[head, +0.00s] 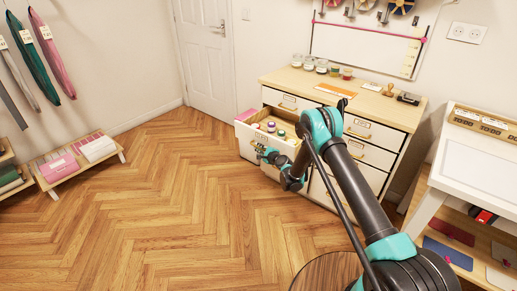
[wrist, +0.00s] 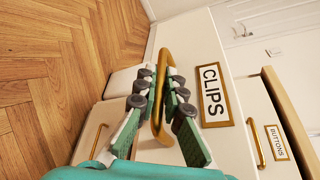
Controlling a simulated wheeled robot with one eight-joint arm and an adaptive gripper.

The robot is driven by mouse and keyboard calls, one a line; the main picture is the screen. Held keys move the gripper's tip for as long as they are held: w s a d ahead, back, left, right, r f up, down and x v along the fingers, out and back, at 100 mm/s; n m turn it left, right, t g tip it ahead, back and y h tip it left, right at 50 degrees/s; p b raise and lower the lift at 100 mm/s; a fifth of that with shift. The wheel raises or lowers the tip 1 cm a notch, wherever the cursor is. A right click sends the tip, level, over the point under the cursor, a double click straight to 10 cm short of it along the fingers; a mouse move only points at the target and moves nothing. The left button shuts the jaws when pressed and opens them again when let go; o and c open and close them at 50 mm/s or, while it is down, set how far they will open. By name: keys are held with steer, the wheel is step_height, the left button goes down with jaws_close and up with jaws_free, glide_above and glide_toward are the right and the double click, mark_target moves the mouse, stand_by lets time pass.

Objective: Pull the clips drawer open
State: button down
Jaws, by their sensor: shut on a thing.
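The white clips drawer (head: 247,139) stands pulled out from the left column of the wooden-topped cabinet. Coloured spool-like things and a pink item show inside it. In the wrist view its front carries the label CLIPS (wrist: 211,92) beside a brass handle (wrist: 163,56). My gripper (head: 262,151) is at the drawer front, and in the wrist view (wrist: 161,92) its green-padded fingers are closed around the handle from both sides. My fingers hide part of the handle.
The buttons drawer (wrist: 277,142) above is shut. Jars (head: 309,63) and a stamp (head: 388,90) stand on the cabinet top (head: 345,87). A low bench (head: 113,147) is at the left, a white table (head: 480,165) at the right. The floor before the drawer is clear.

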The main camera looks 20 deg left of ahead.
mark_target(259, 132)
steer(key=shift+d, duration=0.1)
steer(key=c, duration=1.9)
jaws_free()
step_height(259, 132, up, 10)
